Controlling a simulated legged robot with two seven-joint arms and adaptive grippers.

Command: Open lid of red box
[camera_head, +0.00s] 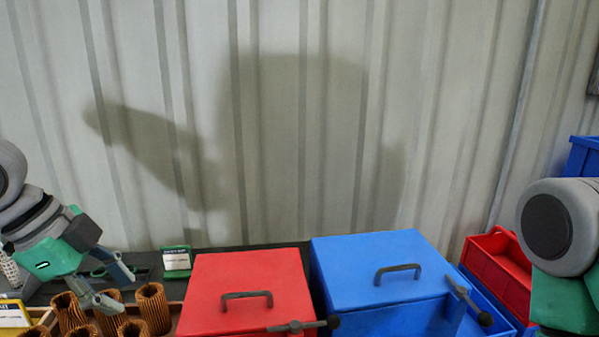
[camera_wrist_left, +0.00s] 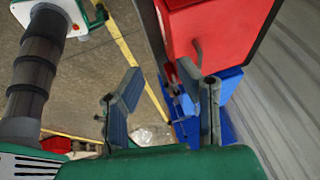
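The red box (camera_head: 240,275) stands in front of the wall, left of the blue box. Its red lid is closed, with a dark handle (camera_head: 247,296) on top. A dark lever (camera_head: 303,326) sits at its front right edge. In the left wrist view the red box (camera_wrist_left: 220,35) is at the upper right, beyond the fingers. My left gripper (camera_head: 118,288) is left of the red box, apart from it, over the brown cartridges. Its fingers (camera_wrist_left: 162,90) are spread and empty in the left wrist view. My right arm shows at the right edge; its gripper is out of view.
A closed blue box (camera_head: 345,252) with its own handle adjoins the red box on the right. Several brown pleated cartridges (camera_head: 153,306) stand at the left. A small green-edged sign (camera_head: 177,262) stands behind them. A red bin (camera_head: 500,262) is at the right.

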